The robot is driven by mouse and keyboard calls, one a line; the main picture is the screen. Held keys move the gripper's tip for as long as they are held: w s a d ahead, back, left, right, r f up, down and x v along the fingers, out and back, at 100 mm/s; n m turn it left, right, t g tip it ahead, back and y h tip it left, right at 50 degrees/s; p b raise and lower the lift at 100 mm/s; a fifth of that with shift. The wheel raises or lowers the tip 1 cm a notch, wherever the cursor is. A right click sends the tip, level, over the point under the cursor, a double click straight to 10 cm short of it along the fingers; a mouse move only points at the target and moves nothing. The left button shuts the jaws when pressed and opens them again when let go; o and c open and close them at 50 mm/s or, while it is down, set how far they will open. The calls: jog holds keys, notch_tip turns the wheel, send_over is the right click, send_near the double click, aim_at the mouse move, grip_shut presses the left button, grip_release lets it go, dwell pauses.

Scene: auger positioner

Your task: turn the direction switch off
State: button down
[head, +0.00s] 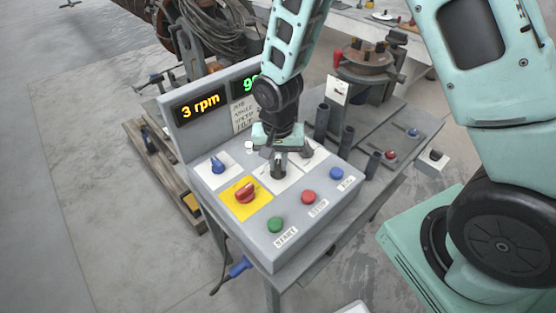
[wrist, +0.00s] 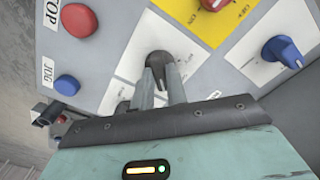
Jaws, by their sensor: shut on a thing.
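A dark grey knob (wrist: 158,62) sits on a white plate in the middle of the sloped control box; its label is too small to read, so I cannot confirm that it is the direction switch. My gripper (wrist: 161,82) is shut on this knob, with one finger on each side of it. In the head view my gripper (head: 278,172) points down onto the panel and hides most of the knob. The knob's exact pointing direction is partly hidden by the fingers.
Near it are a blue knob (head: 218,166), a red switch (head: 245,194) on a yellow plate, and green START (head: 277,225), red STOP (head: 308,197) and blue JOG (head: 336,174) buttons. A display (head: 201,105) reading 3 rpm stands behind. Dark upright tubes (head: 346,140) stand to the right.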

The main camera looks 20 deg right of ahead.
aim_at(278, 165)
jog(key=n, duration=0.4)
jog(key=shift+n, duration=2.2)
jog(key=c, duration=1.4)
grip_release()
jog(key=shift+r, duration=0.1)
notch_tip(278, 165, up, 17)
jog(key=shift+r+b, duration=0.15)
jog(key=shift+b, duration=0.2)
